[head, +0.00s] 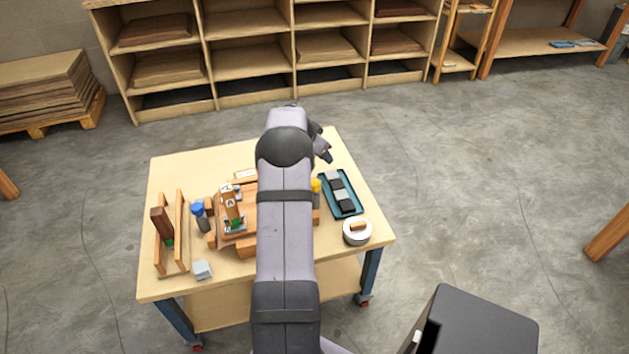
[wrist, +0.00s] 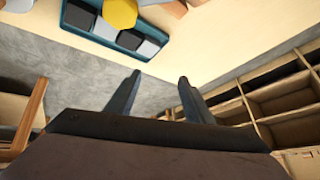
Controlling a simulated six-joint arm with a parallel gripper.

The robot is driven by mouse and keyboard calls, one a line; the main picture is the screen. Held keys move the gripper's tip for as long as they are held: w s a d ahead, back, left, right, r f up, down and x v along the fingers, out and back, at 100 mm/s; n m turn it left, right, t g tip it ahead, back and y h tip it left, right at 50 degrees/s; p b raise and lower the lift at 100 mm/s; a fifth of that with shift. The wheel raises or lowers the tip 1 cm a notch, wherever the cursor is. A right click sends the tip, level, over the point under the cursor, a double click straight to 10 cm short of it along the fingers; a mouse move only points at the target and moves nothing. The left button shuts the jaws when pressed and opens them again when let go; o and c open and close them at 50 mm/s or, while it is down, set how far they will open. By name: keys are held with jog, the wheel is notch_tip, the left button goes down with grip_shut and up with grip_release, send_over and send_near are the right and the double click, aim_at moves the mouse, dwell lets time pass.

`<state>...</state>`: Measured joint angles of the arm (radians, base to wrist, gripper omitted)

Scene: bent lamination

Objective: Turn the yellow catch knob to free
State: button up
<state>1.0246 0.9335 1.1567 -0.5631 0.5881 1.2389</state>
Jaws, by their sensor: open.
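The yellow catch knob (head: 316,186) shows in the head view just right of my arm, between the wooden fixture and the blue tray; my arm hides part of it. In the wrist view a yellow, many-sided knob (wrist: 120,12) is at the top edge, partly cut off, so its setting cannot be told. My gripper (head: 327,157) is at the table's far right side, beyond the knob and apart from it. In the wrist view its two fingers (wrist: 158,85) are spread with nothing between them. The wooden fixture (head: 238,222) is partly hidden behind my arm.
A blue tray (head: 357,197) with grey and black blocks lies right of the knob. A white round dish (head: 357,231) with a wooden piece is at the front right. A wooden rack (head: 170,235) and a blue-topped bottle (head: 198,209) stand left. The table's far left is clear.

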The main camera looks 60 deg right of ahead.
jog(key=w+d+n+t+h+p, duration=0.1)
jog(key=w+d+n+t+h, duration=0.1)
jog(key=d+n+t, duration=0.35)
jog(key=s+a+f+n+t+h+p, duration=0.1)
jog(key=s+a+f+n+t+h, duration=0.25)
jog(key=a, duration=0.55)
jog(key=s+a+f+n+t+h+p, duration=0.1)
jog(key=s+a+f+n+t+p, duration=0.2)
jog(key=s+a, duration=0.55)
jog(key=shift+t+y, duration=0.35)
jog(key=shift+t, duration=0.05)
jog(key=shift+w+d+r+b, duration=0.2)
jog(key=shift+w+d, duration=0.45)
jog(key=shift+w, duration=0.5)
jog(key=shift+w+d+r+b, duration=0.25)
jog(key=shift+w+d, duration=0.35)
jog(key=shift+w, duration=0.6)
jog(key=shift+w+d+r+b, duration=0.1)
jog(key=shift+w+d+r, duration=0.2)
jog(key=shift+w+d, duration=0.6)
jog(key=shift+w+a, duration=0.25)
jog(key=c, duration=1)
